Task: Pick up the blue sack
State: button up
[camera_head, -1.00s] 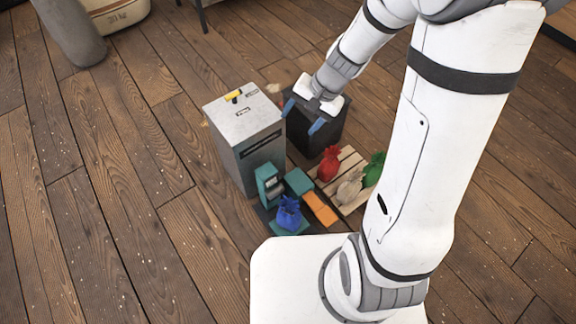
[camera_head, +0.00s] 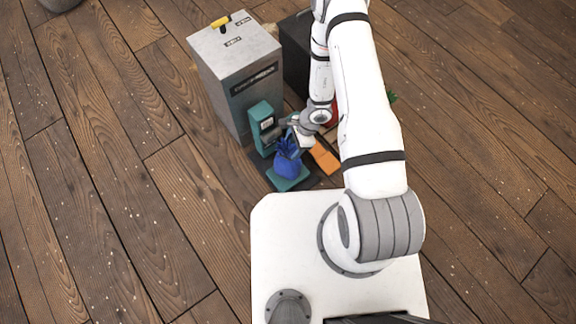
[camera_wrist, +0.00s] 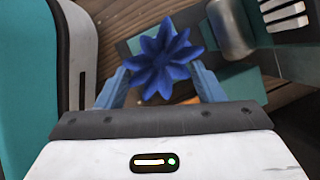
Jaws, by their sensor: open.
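The blue sack (camera_head: 287,160) stands upright on the teal plate (camera_head: 288,184) of a small teal scale-like device, near the front of my base in the head view. In the wrist view the sack's ruffled blue top (camera_wrist: 162,60) shows from above, between the two blue fingers of my gripper (camera_wrist: 160,88). The fingers are apart, one on each side of the sack's top, and I cannot tell whether they touch it. In the head view my gripper (camera_head: 300,135) is just behind and above the sack, its fingers partly hidden.
The teal upright part (camera_head: 262,128) of the device stands close behind the sack. A tall grey cabinet (camera_head: 235,60) with a yellow item (camera_head: 220,22) on top is behind it. An orange block (camera_head: 325,157) lies to the right. The floor at left is clear.

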aim_at(283, 156)
jog(key=x, duration=0.2)
jog(key=b+x, duration=0.1)
jog(key=x, duration=0.1)
jog(key=b+x, duration=0.1)
jog(key=x, duration=0.2)
jog(key=shift+w+f, duration=0.15)
jog(key=shift+w, duration=0.1)
jog(key=shift+c, duration=0.2)
grip_shut()
jog(key=shift+w, duration=0.1)
dwell(0.4)
